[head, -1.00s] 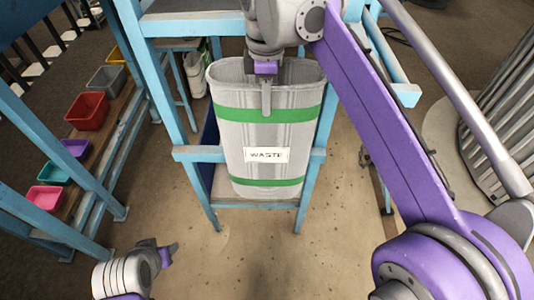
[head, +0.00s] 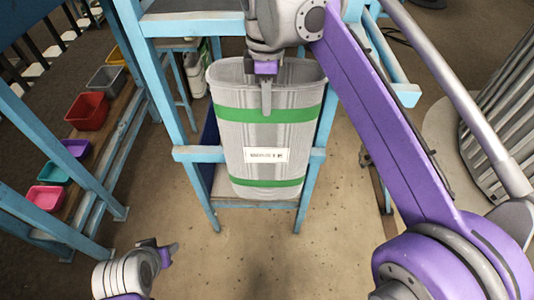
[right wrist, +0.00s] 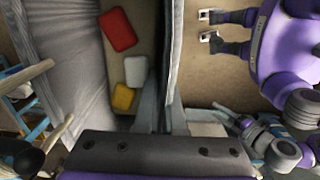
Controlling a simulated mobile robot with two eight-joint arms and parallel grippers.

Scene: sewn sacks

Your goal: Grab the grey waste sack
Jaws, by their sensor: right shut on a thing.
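The grey waste sack (head: 240,165) has two green bands and a white label, and is upright within a light blue frame. My right gripper (head: 266,92) points down at its top rim and is shut on the near wall, with one finger outside it. In the right wrist view the sack wall (right wrist: 175,45) runs up from between the fingers (right wrist: 160,110), and red, white and yellow pieces show inside the sack. My left gripper (head: 171,250) is low at the left, away from the sack; its finger gap is not clear.
The light blue frame (head: 190,153) has posts on both sides of the sack. A rack with several coloured bins, including a red bin (head: 87,111), stands at the left. A grey ribbed object (head: 505,110) stands at the right. The floor in front is clear.

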